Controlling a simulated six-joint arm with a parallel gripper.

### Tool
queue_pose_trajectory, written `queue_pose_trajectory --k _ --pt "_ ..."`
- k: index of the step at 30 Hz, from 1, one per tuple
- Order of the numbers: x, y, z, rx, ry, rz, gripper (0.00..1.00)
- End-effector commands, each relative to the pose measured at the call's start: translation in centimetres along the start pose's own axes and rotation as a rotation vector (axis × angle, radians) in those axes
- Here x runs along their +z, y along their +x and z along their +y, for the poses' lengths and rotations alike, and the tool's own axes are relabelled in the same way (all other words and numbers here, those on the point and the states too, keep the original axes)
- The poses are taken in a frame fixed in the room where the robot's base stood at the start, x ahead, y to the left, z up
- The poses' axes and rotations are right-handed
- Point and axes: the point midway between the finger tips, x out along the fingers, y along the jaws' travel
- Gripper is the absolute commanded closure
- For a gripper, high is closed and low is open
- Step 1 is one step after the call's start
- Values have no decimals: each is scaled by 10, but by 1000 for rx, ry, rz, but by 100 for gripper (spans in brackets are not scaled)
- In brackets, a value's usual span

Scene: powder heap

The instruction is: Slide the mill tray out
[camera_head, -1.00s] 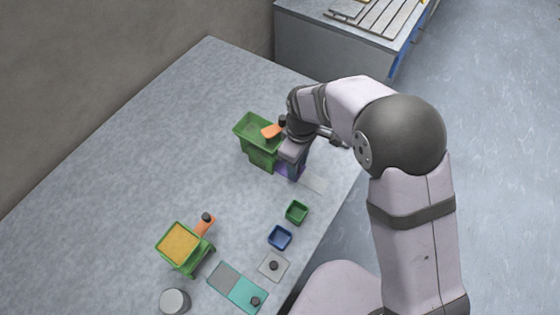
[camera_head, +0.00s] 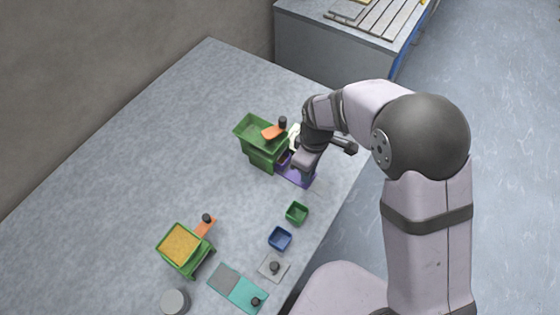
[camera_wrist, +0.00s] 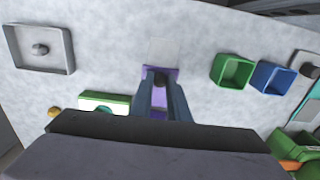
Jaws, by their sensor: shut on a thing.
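The green mill (camera_head: 262,157) stands near the table's right side, with an orange slide (camera_head: 272,132) with a black knob on top. The purple mill tray (camera_head: 297,178) sticks out of the mill's lower part toward the table edge, over a pale patch on the table. My gripper (camera_wrist: 160,84) is shut on the tray's black knob, with a finger on each side. The purple tray (camera_wrist: 157,70) shows around the fingers in the wrist view. My gripper hides part of the tray in the head view, and my wrist covers most of the mill in the wrist view.
A green bin (camera_head: 297,213) and a blue bin (camera_head: 280,237) stand near the table edge. Beyond them are a grey plate (camera_head: 265,273) with a knob, a teal plate (camera_head: 240,291), a grey can (camera_head: 175,301) and a green hopper (camera_head: 166,246) holding orange-yellow powder. The table's left is clear.

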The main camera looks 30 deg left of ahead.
Motion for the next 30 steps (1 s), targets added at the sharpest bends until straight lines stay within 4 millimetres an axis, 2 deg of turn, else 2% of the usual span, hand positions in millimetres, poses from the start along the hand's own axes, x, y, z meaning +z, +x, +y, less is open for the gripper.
queue_pose_trajectory --k 21,30 --pt "52 -1 0 0 2 -1 100" --pt "67 0 0 1 1 0 100"
